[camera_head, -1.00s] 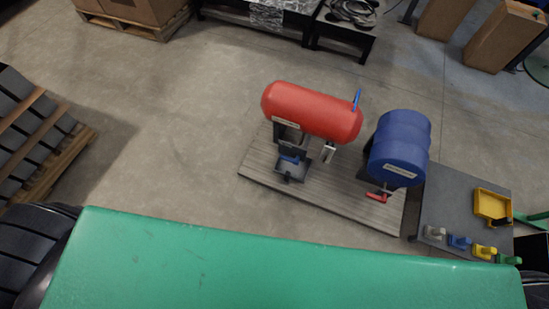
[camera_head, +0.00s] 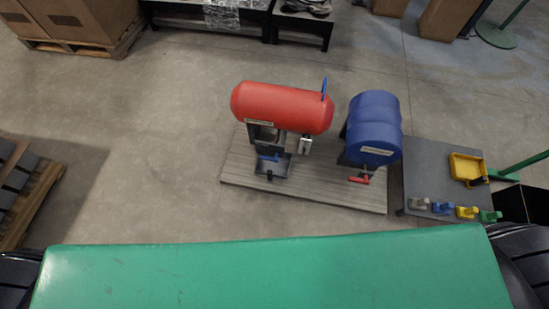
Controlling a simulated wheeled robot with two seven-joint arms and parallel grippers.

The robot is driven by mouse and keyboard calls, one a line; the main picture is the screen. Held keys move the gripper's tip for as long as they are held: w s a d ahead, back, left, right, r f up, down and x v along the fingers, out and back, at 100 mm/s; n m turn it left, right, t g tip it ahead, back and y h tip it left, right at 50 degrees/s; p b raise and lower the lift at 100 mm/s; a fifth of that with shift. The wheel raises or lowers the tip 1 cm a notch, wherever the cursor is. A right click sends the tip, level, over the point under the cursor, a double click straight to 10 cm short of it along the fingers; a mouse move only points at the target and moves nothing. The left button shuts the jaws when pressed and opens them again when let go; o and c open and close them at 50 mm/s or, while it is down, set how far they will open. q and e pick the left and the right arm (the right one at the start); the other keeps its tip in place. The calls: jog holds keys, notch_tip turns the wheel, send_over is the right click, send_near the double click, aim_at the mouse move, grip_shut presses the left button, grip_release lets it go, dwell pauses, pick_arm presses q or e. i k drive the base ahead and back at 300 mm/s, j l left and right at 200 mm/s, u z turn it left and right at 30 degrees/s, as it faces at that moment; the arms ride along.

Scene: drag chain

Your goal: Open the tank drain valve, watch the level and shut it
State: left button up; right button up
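A red horizontal tank (camera_head: 282,107) stands on a grey slatted platform (camera_head: 322,193) ahead of me. A blue handle (camera_head: 268,157) sits under the tank, above a dark drip tray (camera_head: 270,172). Another blue lever (camera_head: 324,89) stands up at the tank's right end. A small pale fitting (camera_head: 306,144), perhaps a gauge, hangs below the tank's right part. A blue drum (camera_head: 374,129) with a red tap handle (camera_head: 358,179) is beside it on the right. Neither of my grippers is in view.
A grey table (camera_head: 428,173) at right carries a yellow bin (camera_head: 468,167) and several coloured small items (camera_head: 443,208). A green stand (camera_head: 496,35) is at the upper right. Pallets with boxes (camera_head: 85,20) and a wooden pallet (camera_head: 22,195) are at left.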

aim_at(276, 159)
jog(key=k+j, duration=0.2)
jog(key=k, duration=0.3)
jog(key=k+j, duration=0.2)
jog(key=k, duration=0.25)
